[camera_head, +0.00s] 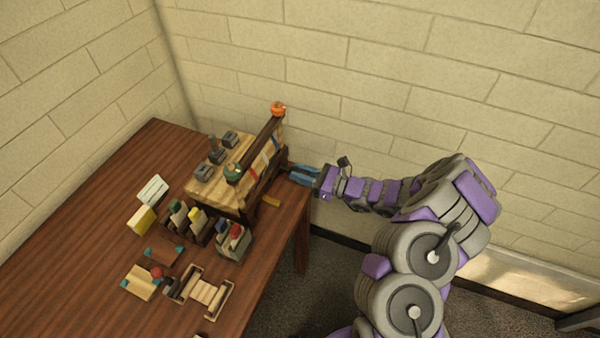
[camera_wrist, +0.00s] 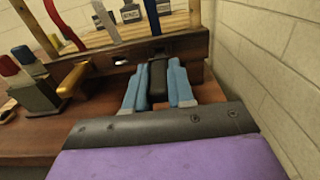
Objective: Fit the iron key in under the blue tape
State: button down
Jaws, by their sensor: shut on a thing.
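My gripper (camera_head: 296,175) is at the right end of the wooden rack (camera_head: 262,190). In the wrist view its blue fingers (camera_wrist: 158,82) are shut on a dark block-like piece, apparently the iron key (camera_wrist: 157,84). Its far end is close to the rack's front board, at a dark opening; I cannot tell whether it has entered.
A red tape (camera_wrist: 28,12) and a white tape (camera_wrist: 103,16) cross the rack too. Left of it stand small holders (camera_head: 234,240) and loose pieces on the brown table (camera_head: 80,245). The brick wall (camera_wrist: 262,70) is close on the right of my gripper.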

aim_at(291, 168)
jog(key=shift+b+x, duration=0.8)
jog(key=shift+x, duration=0.8)
jog(key=c, duration=0.9)
grip_release()
jog(key=shift+d, duration=0.1)
jog(key=p+v, duration=0.4)
jog(key=v, duration=1.3)
jog(key=shift+d, duration=0.15)
